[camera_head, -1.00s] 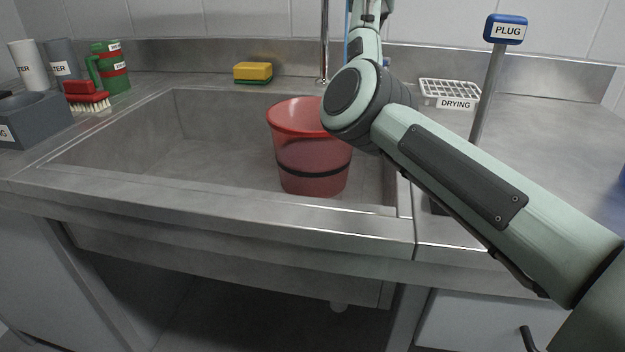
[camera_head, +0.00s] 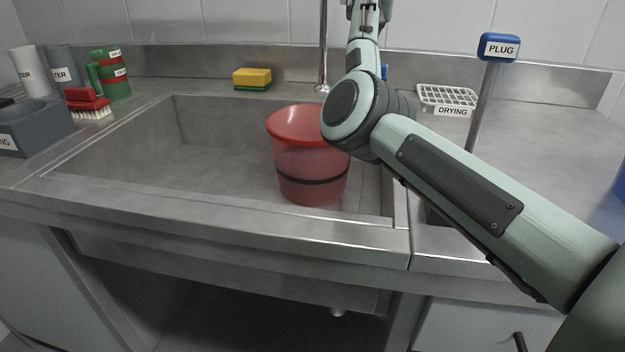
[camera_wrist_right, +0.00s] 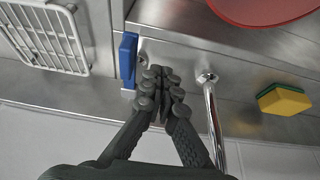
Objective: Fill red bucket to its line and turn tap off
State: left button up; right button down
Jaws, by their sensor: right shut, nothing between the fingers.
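The red bucket (camera_head: 308,150) stands upright in the sink basin, with a dark line (camera_head: 312,181) around its lower part. I cannot make out a water level in it. Part of its red rim (camera_wrist_right: 265,8) shows in the right wrist view. The metal tap pipe (camera_head: 323,45) rises behind the bucket. It also shows in the right wrist view (camera_wrist_right: 213,115). A blue tap handle (camera_wrist_right: 127,58) is beside my right gripper (camera_wrist_right: 162,78), which is shut and empty, just apart from it. A bit of blue (camera_head: 385,72) shows behind my right arm. My left gripper is out of view.
A sponge (camera_head: 252,78) lies on the back ledge. A white drying rack (camera_head: 447,97) and a post with a blue PLUG label (camera_head: 499,46) are at the right. A red brush (camera_head: 88,103), a green can (camera_head: 110,75) and cups stand at the left. The basin's left part is clear.

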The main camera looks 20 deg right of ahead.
notch_tip(320, 180, up, 7)
jog(key=p, duration=0.3)
dwell(0.6)
